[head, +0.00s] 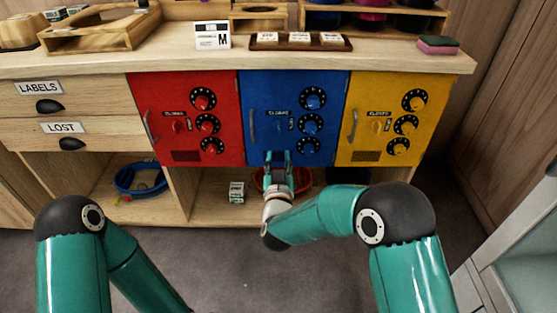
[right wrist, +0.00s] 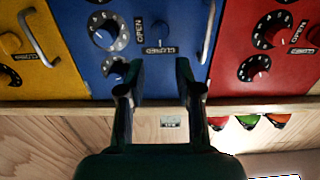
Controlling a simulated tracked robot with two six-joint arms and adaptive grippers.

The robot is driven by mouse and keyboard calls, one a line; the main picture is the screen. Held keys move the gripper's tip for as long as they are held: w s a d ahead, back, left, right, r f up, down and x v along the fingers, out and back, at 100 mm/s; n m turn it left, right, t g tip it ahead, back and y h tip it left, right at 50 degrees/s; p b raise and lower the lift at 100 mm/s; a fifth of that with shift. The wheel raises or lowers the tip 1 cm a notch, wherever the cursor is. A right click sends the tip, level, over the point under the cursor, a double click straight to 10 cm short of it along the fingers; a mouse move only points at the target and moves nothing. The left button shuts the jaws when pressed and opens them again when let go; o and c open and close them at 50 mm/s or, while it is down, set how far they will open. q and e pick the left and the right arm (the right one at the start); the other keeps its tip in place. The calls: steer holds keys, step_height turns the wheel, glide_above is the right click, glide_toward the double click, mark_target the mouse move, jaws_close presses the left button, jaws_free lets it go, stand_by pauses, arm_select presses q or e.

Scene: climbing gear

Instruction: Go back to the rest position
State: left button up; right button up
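My right gripper (head: 279,158) is in front of the lower part of the blue locker door (head: 259,92). In the right wrist view its two fingers (right wrist: 161,75) stand apart with nothing between them. The blue door (right wrist: 185,22) with its dials and knob is behind the fingers; I cannot tell whether they touch it. The blue door looks shut. My left arm comes down at the left of the head view, and its gripper is out of the frame.
A red door (head: 180,120) and a yellow door (head: 376,85) flank the blue one. The open shelf below holds blue rope (head: 125,183) and a small box (head: 237,191). The counter (head: 150,62) above carries trays and a sign. The floor in front is clear.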

steer(key=shift+d, duration=0.1)
stand_by(0.3)
steer(key=d+f+m+g+h, duration=0.1)
steer(key=d+f, duration=0.2)
steer(key=d, duration=0.3)
steer(key=d+f+g+h, duration=0.1)
steer(key=d+f+h, duration=0.15)
steer(key=d, duration=0.25)
steer(key=s+d+f+g+y, duration=0.2)
steer(key=s+d+f+g, duration=0.15)
steer(key=d+f, duration=0.45)
steer(key=s+a+f+g+y, duration=0.1)
steer(key=s+f+g+y, duration=0.15)
steer(key=s+f, duration=0.65)
steer(key=s+a+f+g+y, duration=0.1)
steer(key=s+f+g, duration=0.3)
steer(key=s+f, duration=0.5)
steer(key=s+a+r+m+g+y, duration=0.1)
steer(key=s+a+g, duration=0.15)
steer(key=s, duration=0.55)
steer(key=s+a+r+g+y, duration=0.1)
steer(key=s+a+g, duration=0.15)
steer(key=s, duration=0.45)
step_height(320, 180, up, 27)
steer(key=p, duration=2.7)
steer(key=shift+w, duration=0.15)
